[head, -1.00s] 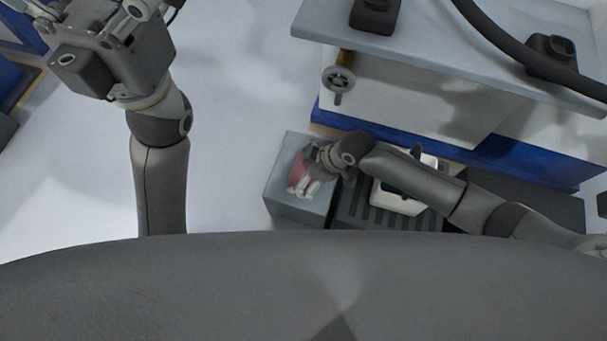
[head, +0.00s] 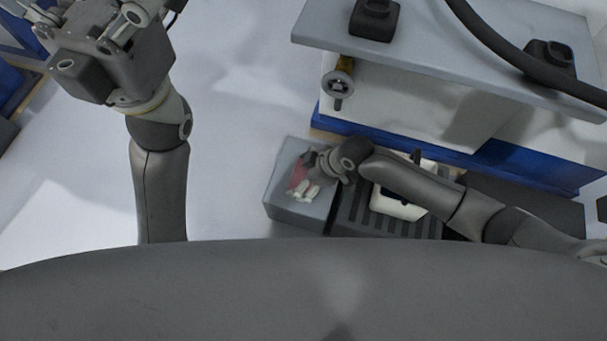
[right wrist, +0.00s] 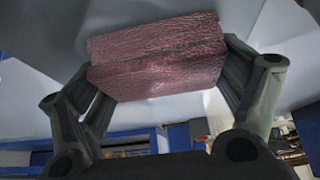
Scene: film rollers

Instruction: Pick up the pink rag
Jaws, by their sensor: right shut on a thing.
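The pink rag (right wrist: 158,55) fills the middle of the right wrist view as a folded, textured dull-pink block. My right gripper (right wrist: 160,85) has one finger at each side of it and is shut on it. In the head view the rag (head: 298,178) shows as a small pink patch above the grey box (head: 287,207), partly hidden by my right gripper (head: 305,180). I cannot tell whether the rag touches the box. My left gripper is at the top left edge of the head view, and its fingertips do not show clearly.
A dark ribbed surface (head: 352,215) with a white device (head: 398,205) lies right of the grey box, under my right arm. A grey-topped machine (head: 440,50) with a round valve handle (head: 337,86) and a blue base stands behind. The pale floor at left centre is clear.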

